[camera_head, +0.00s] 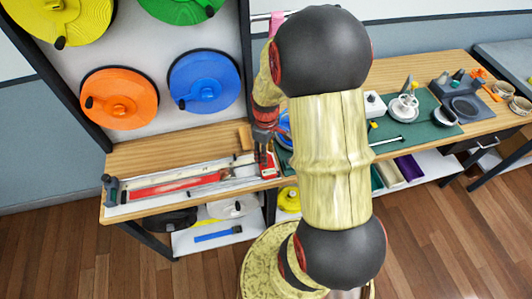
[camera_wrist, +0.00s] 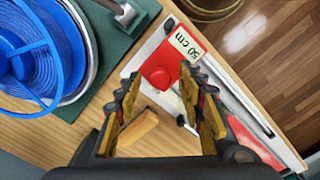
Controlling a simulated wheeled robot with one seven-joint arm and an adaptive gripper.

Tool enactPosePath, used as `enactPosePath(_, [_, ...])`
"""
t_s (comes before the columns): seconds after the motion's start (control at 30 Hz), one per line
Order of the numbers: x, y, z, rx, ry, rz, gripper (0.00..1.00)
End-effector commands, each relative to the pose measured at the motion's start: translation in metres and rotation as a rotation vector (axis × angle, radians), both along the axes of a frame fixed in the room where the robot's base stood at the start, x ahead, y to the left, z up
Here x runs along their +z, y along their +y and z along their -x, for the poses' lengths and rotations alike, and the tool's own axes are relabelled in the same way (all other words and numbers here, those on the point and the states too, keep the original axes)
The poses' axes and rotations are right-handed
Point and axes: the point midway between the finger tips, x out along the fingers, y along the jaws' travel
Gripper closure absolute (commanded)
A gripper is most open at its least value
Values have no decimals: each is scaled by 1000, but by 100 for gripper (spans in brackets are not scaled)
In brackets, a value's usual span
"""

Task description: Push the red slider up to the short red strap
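The red slider (camera_wrist: 163,65) is a red block with a round red knob and a "50 cm" label, on a pale measuring board (camera_head: 242,174). In the head view the slider (camera_head: 268,172) is at the board's right end. The short red strap (camera_head: 172,187) lies along the board to the left, apart from the slider. A red strip, likely this strap, shows at the lower right of the wrist view (camera_wrist: 258,146). My gripper (camera_wrist: 162,76) is open, its fingertips either side of the slider's knob in the picture; contact cannot be told. It also shows in the head view (camera_head: 265,143).
A wooden block (camera_wrist: 138,129) lies on the bench behind the board. A blue reel (camera_wrist: 38,55) stands on the green mat (camera_wrist: 110,35) beside the slider's end. Coloured spools, including an orange one (camera_head: 118,98), hang on the wall rack. My arm hides part of the bench.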

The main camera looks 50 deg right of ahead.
Motion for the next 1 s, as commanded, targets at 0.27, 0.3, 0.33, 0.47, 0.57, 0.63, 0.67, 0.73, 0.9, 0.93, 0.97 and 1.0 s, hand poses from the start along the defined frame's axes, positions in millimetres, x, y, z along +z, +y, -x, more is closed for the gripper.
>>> enactPosePath(0.27, [0,0,0,0,0,0,69])
enactPosePath(0.3, [0,0,0,0,0,0,71])
enactPosePath(0.33, [0,0,0,0,0,0,73])
enactPosePath(0.47, [0,0,0,0,0,0,80])
enactPosePath(0.57, [0,0,0,0,0,0,86])
enactPosePath(0.63, [0,0,0,0,0,0,90])
enactPosePath(0.67, [0,0,0,0,0,0,92])
enactPosePath(0.73, [0,0,0,0,0,0,96])
enactPosePath(0.9, [0,0,0,0,1,-1,100])
enactPosePath(0.93, [0,0,0,0,1,-1,100])
enactPosePath(0.97, [0,0,0,0,1,-1,100])
enactPosePath(1.0, [0,0,0,0,1,-1,100])
